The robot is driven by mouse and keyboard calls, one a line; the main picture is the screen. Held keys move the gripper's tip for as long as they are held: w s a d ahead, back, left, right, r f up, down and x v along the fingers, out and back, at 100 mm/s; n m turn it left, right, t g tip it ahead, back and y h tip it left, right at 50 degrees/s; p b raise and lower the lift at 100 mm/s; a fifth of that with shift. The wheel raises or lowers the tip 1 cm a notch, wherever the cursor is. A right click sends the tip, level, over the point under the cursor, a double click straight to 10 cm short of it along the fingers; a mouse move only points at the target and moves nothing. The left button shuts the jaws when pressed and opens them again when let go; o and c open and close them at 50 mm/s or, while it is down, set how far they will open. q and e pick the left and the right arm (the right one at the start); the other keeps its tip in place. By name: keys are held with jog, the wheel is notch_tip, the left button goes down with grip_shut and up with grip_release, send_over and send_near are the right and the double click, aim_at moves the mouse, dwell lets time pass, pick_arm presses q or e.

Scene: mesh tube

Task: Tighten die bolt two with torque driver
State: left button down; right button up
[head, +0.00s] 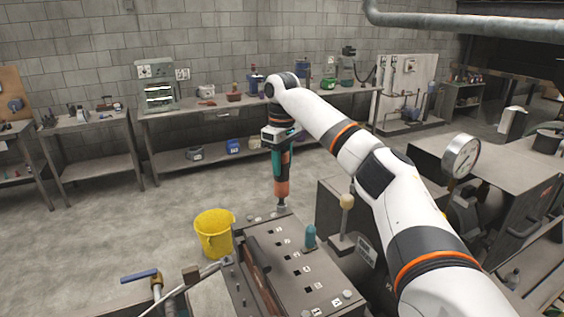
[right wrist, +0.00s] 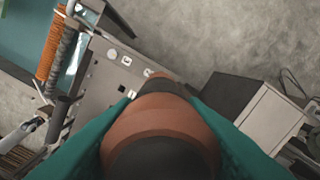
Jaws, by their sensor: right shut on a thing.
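The torque driver (head: 282,188), with an orange lower body and a dark narrow tip, hangs upright in my right gripper (head: 279,140). The gripper is shut on it. The driver's tip is at the far edge of the dark die plate (head: 285,262), close to a bolt head there; I cannot tell if it is seated. In the right wrist view the driver (right wrist: 160,130) fills the lower middle between teal surfaces and hides the spot under its tip. The plate (right wrist: 100,82) shows behind it with small pale number marks. My left gripper is not in view.
A yellow bucket (head: 213,235) stands on the floor left of the plate. A teal-topped peg (head: 310,237), a knob lever (head: 346,203) and a pressure gauge (head: 462,156) rise on the right. A blue-handled valve (head: 140,276) is at lower left. Workbenches line the wall.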

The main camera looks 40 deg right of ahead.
aim_at(282, 151)
jog(key=shift+s+a+f, duration=0.1)
jog(key=shift+a+f, duration=0.05)
jog(key=shift+f, duration=0.15)
dwell(1.2)
jog(key=shift+r, duration=0.1)
jog(key=shift+r, duration=3)
